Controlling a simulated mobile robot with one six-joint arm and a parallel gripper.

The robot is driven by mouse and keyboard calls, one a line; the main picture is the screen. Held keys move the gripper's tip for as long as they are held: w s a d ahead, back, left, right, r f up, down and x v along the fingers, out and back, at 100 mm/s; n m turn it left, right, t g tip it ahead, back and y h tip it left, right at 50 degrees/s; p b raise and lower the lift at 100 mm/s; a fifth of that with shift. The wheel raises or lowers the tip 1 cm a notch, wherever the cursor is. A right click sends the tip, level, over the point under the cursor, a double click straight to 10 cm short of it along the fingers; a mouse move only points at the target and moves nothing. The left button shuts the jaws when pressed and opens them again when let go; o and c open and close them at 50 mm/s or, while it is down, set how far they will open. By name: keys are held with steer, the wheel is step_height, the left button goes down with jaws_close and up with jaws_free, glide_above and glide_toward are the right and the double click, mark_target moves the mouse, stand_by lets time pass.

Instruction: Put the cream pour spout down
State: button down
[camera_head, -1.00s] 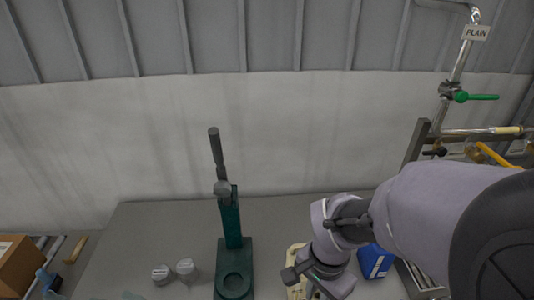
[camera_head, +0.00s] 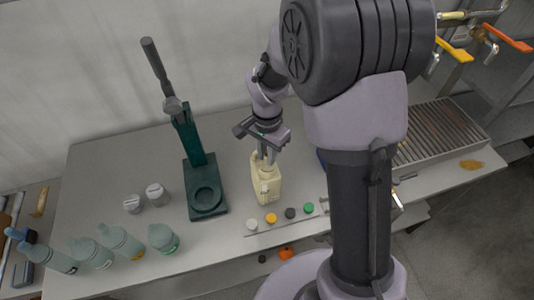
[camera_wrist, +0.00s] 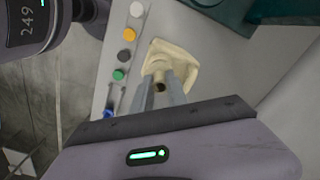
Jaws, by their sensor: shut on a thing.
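My gripper (camera_wrist: 162,92) is shut on the cream pour spout (camera_wrist: 159,73), a small cream piece between the fingertips in the wrist view. The spout is in line with a cream canister (camera_wrist: 182,54); I cannot tell whether the two touch. In the head view my gripper (camera_head: 266,154) points down at the top of the cream canister (camera_head: 267,188), which stands upright on the grey bench (camera_head: 120,160). The spout is hard to tell from the canister there.
A strip with white, orange, dark and green caps (camera_head: 270,218) lies in front of the canister. A dark green lever press (camera_head: 203,180) stands to its left. Two grey lidded jars (camera_head: 156,194) and several grey-green bottles (camera_head: 163,238) are farther left. A blue container (camera_head: 321,158) is mostly hidden by my arm.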

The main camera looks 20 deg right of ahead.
steer(key=shift+f, duration=0.4)
steer(key=c, duration=1.3)
jaws_free()
step_height(320, 180, up, 12)
steer(key=p, duration=0.3)
steer(key=s+a+r+n+t, duration=0.1)
steer(key=s+r+n+t, duration=0.1)
steer(key=s, duration=0.4)
steer(key=s+a+r+n+t+y, duration=0.1)
steer(key=s+r+n+t, duration=0.1)
steer(key=s+r, duration=0.3)
steer(key=s+a+r+n+t+y, duration=0.1)
steer(key=s+a+r+n, duration=0.1)
steer(key=s+r, duration=0.2)
steer(key=shift+s+r+t, duration=0.15)
steer(key=shift+s+t, duration=0.05)
steer(key=shift+s, duration=0.75)
steer(key=shift+s+r+t, duration=0.1)
steer(key=shift+s+t, duration=0.1)
steer(key=shift+s, duration=0.75)
steer(key=shift+f, duration=0.1)
